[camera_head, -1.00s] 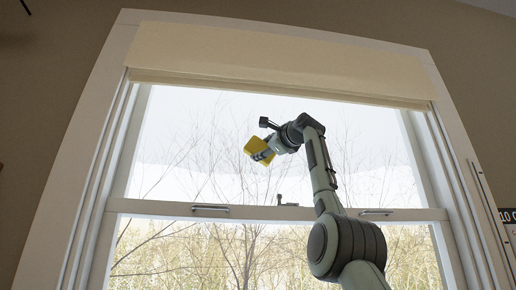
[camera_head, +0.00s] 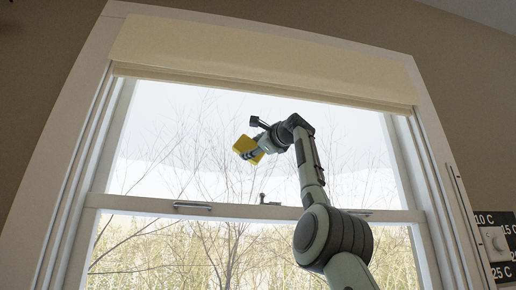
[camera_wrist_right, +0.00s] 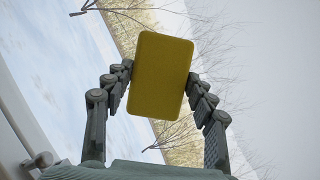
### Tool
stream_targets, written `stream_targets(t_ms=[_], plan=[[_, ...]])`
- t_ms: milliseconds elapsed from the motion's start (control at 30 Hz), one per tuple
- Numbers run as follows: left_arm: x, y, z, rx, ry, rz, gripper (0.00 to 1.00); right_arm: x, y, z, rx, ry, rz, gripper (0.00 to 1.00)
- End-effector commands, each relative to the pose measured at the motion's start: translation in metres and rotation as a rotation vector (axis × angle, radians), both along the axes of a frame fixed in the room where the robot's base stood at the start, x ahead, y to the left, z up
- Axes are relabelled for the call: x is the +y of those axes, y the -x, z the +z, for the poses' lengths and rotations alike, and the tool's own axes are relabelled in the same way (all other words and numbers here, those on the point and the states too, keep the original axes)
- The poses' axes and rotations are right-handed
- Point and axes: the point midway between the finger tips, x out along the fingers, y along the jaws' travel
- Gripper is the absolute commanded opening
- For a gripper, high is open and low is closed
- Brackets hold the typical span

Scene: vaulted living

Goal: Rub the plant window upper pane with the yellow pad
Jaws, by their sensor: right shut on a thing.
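The yellow pad (camera_head: 247,149) is held up in front of the upper pane (camera_head: 170,135) of the window, a little left of the pane's middle. My right gripper (camera_head: 256,151) is shut on the yellow pad, and its arm reaches up from the lower right. In the right wrist view the pad (camera_wrist_right: 160,75) sits between the two fingers of my right gripper (camera_wrist_right: 158,82), with its broad face toward the camera. I cannot tell whether the pad touches the glass. My left gripper is not in view.
A cream roller blind (camera_head: 260,62) covers the top of the window. The middle rail (camera_head: 130,204) carries a handle (camera_head: 193,206) and a latch (camera_head: 268,200). The white frame (camera_head: 450,200) stands at the sides. A sign with temperatures (camera_head: 497,245) hangs at the right.

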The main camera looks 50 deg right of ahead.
Motion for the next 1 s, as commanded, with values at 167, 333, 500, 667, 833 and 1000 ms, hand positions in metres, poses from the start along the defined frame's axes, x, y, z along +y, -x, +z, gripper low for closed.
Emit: stream_targets(t_ms=[167, 333, 500, 667, 833, 1000], plan=[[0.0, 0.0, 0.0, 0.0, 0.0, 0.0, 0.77, 0.011, -0.012, -0.001, 0.003, 0.0, 0.0, 0.33], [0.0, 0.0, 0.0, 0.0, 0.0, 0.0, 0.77, 0.015, -0.015, -0.002, 0.004, 0.0, 0.001, 0.33], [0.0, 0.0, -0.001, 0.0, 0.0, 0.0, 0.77, 0.024, -0.022, -0.001, 0.004, 0.0, 0.002, 0.33], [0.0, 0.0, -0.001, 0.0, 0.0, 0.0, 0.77, 0.035, -0.031, -0.002, 0.005, 0.0, 0.001, 0.33], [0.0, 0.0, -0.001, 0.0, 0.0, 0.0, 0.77, 0.045, -0.038, -0.001, 0.003, 0.0, 0.0, 0.33], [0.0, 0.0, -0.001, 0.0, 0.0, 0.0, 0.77, 0.048, -0.04, -0.001, 0.003, 0.0, 0.0, 0.33]])
